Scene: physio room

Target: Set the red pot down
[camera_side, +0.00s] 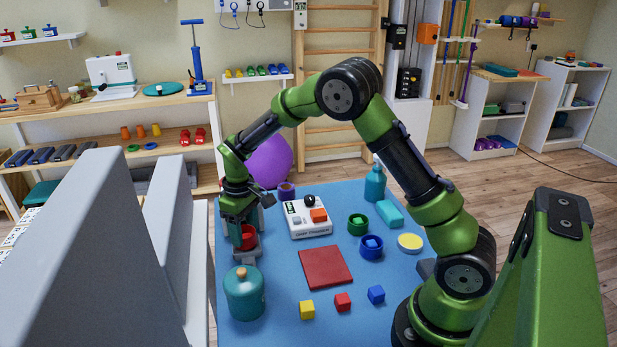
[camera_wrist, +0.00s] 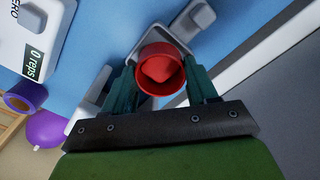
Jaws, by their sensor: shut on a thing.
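The red pot (camera_side: 248,239) is at the left side of the blue table (camera_side: 275,268). My gripper (camera_side: 247,228) is shut on it from above, with a finger on each side. In the wrist view the red pot (camera_wrist: 161,84) sits between the two teal fingers, its round opening facing the camera. Something red shows inside it. A grey fixture (camera_side: 246,254) lies just under or behind the pot; I cannot tell whether the pot touches it. A flat red square (camera_side: 325,267) lies bare in the middle of the table.
A white counter device (camera_side: 306,219) stands close right of my gripper. Yellow (camera_side: 307,310), red (camera_side: 342,301) and blue (camera_side: 376,294) cubes lie near the front. Green (camera_side: 357,225) and blue (camera_side: 371,247) pots stand to the right.

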